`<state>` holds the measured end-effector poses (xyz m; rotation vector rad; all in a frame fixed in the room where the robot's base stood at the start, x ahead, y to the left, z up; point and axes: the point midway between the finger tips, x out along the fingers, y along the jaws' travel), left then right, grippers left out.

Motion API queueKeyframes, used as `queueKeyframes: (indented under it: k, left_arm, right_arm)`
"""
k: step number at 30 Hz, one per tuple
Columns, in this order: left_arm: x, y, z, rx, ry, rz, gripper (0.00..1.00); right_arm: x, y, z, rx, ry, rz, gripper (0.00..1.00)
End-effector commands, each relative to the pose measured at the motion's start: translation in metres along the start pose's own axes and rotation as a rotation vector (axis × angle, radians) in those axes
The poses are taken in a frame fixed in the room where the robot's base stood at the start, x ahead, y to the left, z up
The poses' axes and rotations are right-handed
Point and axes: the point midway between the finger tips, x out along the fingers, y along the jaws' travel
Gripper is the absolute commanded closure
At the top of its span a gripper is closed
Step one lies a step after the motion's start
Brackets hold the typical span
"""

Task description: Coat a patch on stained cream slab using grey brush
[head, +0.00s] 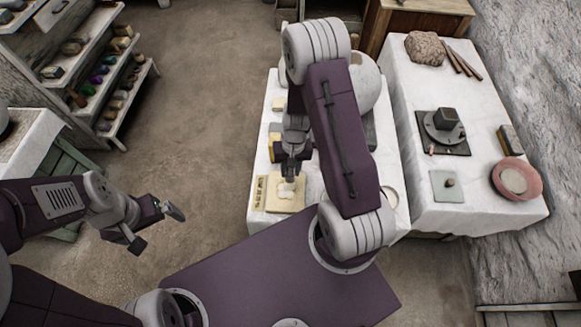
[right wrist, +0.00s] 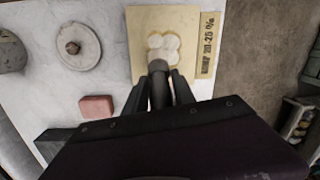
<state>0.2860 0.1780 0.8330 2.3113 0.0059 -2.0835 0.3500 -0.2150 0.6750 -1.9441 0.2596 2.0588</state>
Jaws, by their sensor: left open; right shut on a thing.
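The cream slab (head: 272,203) lies flat near the front of the white-covered table; it also shows in the right wrist view (right wrist: 143,40). Its middle has a lobed whitish patch (right wrist: 163,41) with a yellowish-brown rim. My right gripper (head: 289,172) is shut on the grey brush (right wrist: 158,68), holding it above the slab. The brush end overlaps the patch's near edge in the right wrist view; I cannot tell whether it touches. My fingers hide its handle. My left gripper (head: 157,228) is open and empty, away from the table over the floor at left.
A lettered strip (right wrist: 207,45) lies beside the slab. A white disc with a brown knob (right wrist: 79,47) and a pink block (right wrist: 96,107) lie nearby. A large pale sphere (head: 367,82) stands behind my right arm. A second table (head: 410,110) stands at right; shelves (head: 95,75) at left.

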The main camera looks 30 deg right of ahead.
Motion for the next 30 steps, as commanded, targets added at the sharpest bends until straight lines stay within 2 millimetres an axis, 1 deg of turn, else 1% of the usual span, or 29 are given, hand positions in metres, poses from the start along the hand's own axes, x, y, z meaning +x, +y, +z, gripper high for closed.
queueKeyframes:
  k: [7, 15, 19, 23, 30]
  left_arm:
    - [0.011, 0.0, 0.001, 0.0, 0.0, 0.0, 0.0]
    - [0.011, 0.0, 0.001, 0.0, 0.0, 0.0, 0.0]
    - [0.006, 0.0, 0.001, 0.0, 0.0, 0.0, 0.0]
    - [-0.002, 0.0, 0.0, 0.0, 0.0, 0.0, 0.0]
    - [-0.004, 0.0, -0.001, 0.0, 0.0, 0.0, 0.0]
  right_arm:
    - [0.004, -0.003, 0.014, -0.001, 0.0, 0.0, 1.0]
    - [0.003, -0.003, 0.014, 0.0, -0.001, 0.0, 1.0]
    - [0.0, -0.002, 0.011, 0.0, -0.001, 0.0, 1.0]
    - [-0.002, -0.001, 0.003, 0.001, -0.001, 0.0, 1.0]
    - [-0.001, 0.001, -0.004, -0.001, -0.001, 0.0, 1.0]
